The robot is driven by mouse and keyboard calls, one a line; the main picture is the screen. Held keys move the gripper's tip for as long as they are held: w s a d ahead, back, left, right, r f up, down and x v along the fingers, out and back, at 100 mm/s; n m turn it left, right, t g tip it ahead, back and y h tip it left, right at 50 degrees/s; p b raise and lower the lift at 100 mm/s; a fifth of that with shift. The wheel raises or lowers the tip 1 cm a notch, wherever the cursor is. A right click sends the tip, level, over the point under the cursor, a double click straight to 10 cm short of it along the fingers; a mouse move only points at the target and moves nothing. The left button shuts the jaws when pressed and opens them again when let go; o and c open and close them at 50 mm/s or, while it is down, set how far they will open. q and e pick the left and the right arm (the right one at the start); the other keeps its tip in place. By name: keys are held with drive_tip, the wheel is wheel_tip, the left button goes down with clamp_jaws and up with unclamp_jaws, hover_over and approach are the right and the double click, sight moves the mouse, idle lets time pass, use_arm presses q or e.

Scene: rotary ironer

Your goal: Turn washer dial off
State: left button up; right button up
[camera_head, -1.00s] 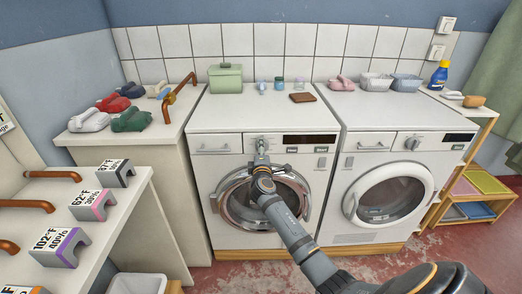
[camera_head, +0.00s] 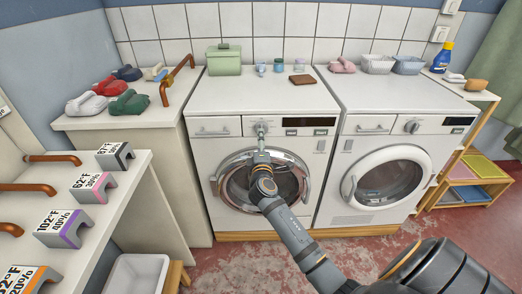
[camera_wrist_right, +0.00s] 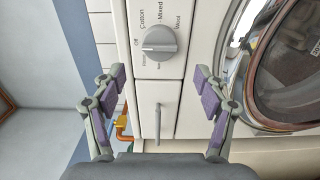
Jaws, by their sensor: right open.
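The left machine (camera_head: 225,160), a white front-loader, has a grey round dial (camera_wrist_right: 160,42) on its panel. In the right wrist view the dial is ringed by labels such as Off, Cotton, Mixed and Wool. Its ridge lies nearly level in that picture; which label it marks I cannot tell. My right gripper (camera_wrist_right: 158,76) is open and empty, its two purple-padded fingers apart on either side of the dial's line, with no visible contact. In the head view the right gripper (camera_head: 261,138) stands before the panel and hides much of the dial. My left gripper is out of view.
A counter with irons (camera_head: 131,102) is at left; a shelf with labelled grey blocks (camera_head: 66,226) is in front.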

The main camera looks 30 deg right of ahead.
drive_tip(key=v, duration=0.5)
drive_tip(key=shift+d, duration=0.1)
wheel_tip(320, 180, down, 18)
drive_tip(key=s+a+g+y+p, duration=0.2)
drive_tip(key=g+y+p, duration=0.1)
drive_tip(key=y, duration=0.1)
drive_tip(key=s+a+f+m+g+y+p, duration=0.1)
drive_tip(key=s+f+m+g, duration=0.1)
drive_tip(key=s+f, duration=0.55)
drive_tip(key=s+a+f+m+g+y+p, duration=0.1)
drive_tip(key=s+f+m+g+y, duration=0.3)
drive_tip(key=f, duration=0.7)
drive_tip(key=s+a+f+m+g+p, duration=0.1)
drive_tip(key=s+f, duration=0.3)
drive_tip(key=s, duration=0.7)
drive_tip(key=s+a+f+m+g+p, duration=0.1)
drive_tip(key=s+f, duration=0.4)
drive_tip(key=s, duration=0.6)
drive_tip(key=s+a+f+m+g+p, duration=0.1)
drive_tip(key=s+f+m+g+p, duration=0.1)
drive_tip(key=s, duration=1)
wheel_tip(320, 180, down, 3)
drive_tip(key=shift+r+m+g, duration=0.15)
drive_tip(key=shift+m+g, duration=0.35)
drive_tip(key=shift+m, duration=0.2)
